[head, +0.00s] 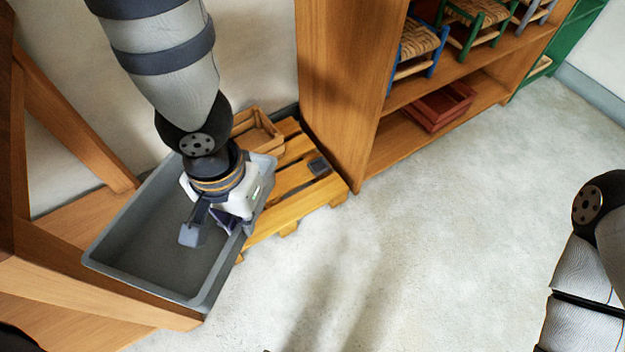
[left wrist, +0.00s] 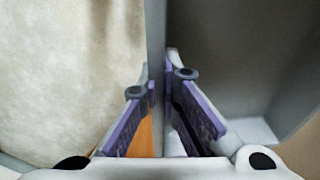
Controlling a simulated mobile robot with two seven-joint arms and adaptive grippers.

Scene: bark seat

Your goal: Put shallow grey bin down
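The shallow grey bin (head: 150,279) is at the left in the head view, with its open top facing up. It looks empty apart from my gripper reaching over it. My left gripper (head: 215,228) is at its right-hand wall, one finger inside and one outside. In the left wrist view the purple-padded fingers (left wrist: 160,92) close on the thin grey bin wall (left wrist: 156,40). The bin overlaps the wooden pallet (head: 290,212) and a wooden frame; I cannot tell whether it rests on either. My right gripper is out of view; only part of that arm shows.
A wooden shelf (head: 350,110) holds small stools (head: 418,45) and a red tray (head: 440,105). A wooden frame (head: 75,125) stands at left. The floor at centre is clear.

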